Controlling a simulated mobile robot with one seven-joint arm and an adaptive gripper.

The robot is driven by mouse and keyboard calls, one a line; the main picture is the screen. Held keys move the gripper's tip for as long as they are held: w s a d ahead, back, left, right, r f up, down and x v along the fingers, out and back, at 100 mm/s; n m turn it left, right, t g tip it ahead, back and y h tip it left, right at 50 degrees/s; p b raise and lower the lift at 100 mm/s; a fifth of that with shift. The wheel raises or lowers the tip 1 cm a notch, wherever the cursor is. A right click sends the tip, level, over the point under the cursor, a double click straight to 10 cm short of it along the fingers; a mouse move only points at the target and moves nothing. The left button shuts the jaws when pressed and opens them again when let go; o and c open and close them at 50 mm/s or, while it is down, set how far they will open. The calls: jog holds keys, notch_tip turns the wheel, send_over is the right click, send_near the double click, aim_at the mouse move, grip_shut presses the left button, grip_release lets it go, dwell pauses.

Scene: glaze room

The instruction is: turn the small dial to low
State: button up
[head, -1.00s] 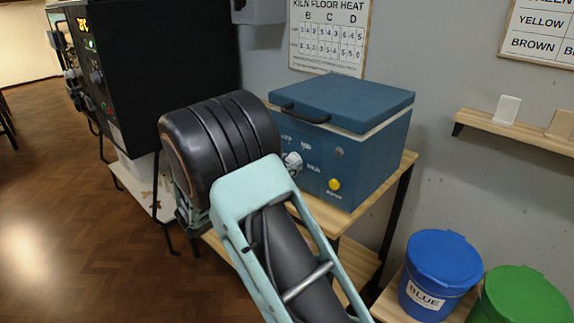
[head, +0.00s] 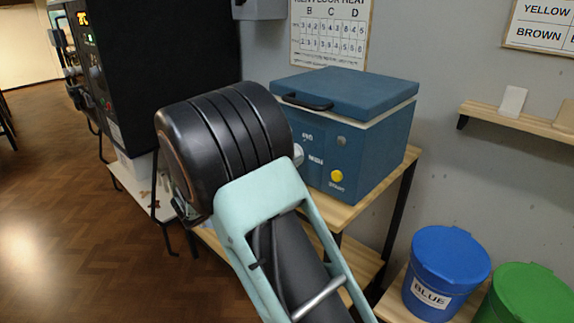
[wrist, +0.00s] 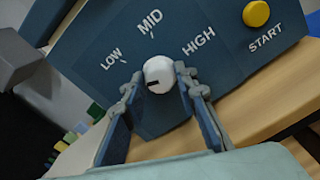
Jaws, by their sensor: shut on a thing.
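The small dial (wrist: 159,72) is a round white knob with a short dark mark, on the sloped front of a blue box (wrist: 90,50). The labels LOW (wrist: 113,59), MID (wrist: 150,21) and HIGH (wrist: 198,40) arc around it. The mark shows on the knob's lower left part in the wrist view; I cannot tell exactly which label it indicates. My gripper (wrist: 160,79) is shut on the dial, with one finger on each side. In the head view, my arm hides the gripper and most of the dial (head: 298,155).
A yellow START button (wrist: 256,14) is right of the dial. The box, with its lid (head: 345,92) down, stands on a wooden table (head: 385,195). A blue bucket (head: 450,262) and a green bucket (head: 522,295) stand to the right. A black machine (head: 165,70) is at left.

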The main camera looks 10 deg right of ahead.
jog(key=m+b, duration=0.2)
jog(key=m, duration=0.1)
jog(key=m+b, duration=0.1)
jog(key=b, duration=0.1)
jog(key=shift+w+d, duration=0.1)
jog(key=shift+d, duration=0.15)
jog(key=shift+r+m+b, duration=0.25)
jog(key=shift+m+b, duration=0.9)
jog(key=shift+m, duration=0.15)
jog(key=o, duration=1)
jog(key=shift+c, duration=0.2)
jog(key=shift+o, duration=1)
jog(key=shift+d+f, duration=0.1)
jog(key=shift+d, duration=0.05)
jog(key=shift+f, duration=0.1)
